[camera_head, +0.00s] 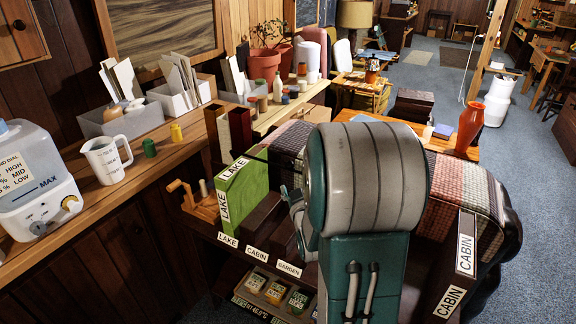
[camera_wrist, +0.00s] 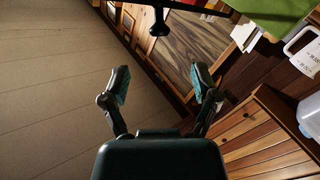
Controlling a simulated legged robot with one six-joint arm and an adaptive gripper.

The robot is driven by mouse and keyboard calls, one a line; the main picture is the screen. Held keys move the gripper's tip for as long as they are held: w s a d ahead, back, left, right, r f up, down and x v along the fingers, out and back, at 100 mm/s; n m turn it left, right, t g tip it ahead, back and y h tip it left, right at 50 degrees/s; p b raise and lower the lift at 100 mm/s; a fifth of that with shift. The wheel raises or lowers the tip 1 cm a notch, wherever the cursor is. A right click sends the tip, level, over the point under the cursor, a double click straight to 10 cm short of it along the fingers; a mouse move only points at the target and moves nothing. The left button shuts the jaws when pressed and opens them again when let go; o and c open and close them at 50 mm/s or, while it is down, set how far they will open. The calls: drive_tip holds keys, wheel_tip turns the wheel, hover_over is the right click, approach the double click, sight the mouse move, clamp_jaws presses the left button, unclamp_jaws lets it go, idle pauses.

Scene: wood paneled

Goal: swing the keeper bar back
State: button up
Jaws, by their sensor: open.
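I cannot pick out the keeper bar for certain in either view. A wooden fixture with a crank-like arm and a pale peg (camera_head: 200,206) stands on the shelf unit, left of the green LAKE box (camera_head: 242,190); I cannot tell if it is the bar. My gripper (camera_wrist: 160,82) is open in the wrist view, its two teal-padded fingers wide apart with nothing between them. In the head view my grey and teal arm fills the middle and hides much of the shelf behind it. A dark rod with a rounded end (camera_wrist: 159,22) shows beyond the fingers.
A white appliance (camera_head: 38,180), a measuring jug (camera_head: 106,160) and grey bins (camera_head: 120,121) stand on the left counter. CABIN-labelled boxes (camera_head: 466,245) stand at the right of the shelf. A red vase (camera_head: 469,127) stands behind. Blue carpet (camera_head: 530,190) is clear at right.

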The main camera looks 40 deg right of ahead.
sight(290, 168)
drive_tip(key=x, duration=0.9)
drive_tip(key=shift+w+d, duration=0.1)
clamp_jaws()
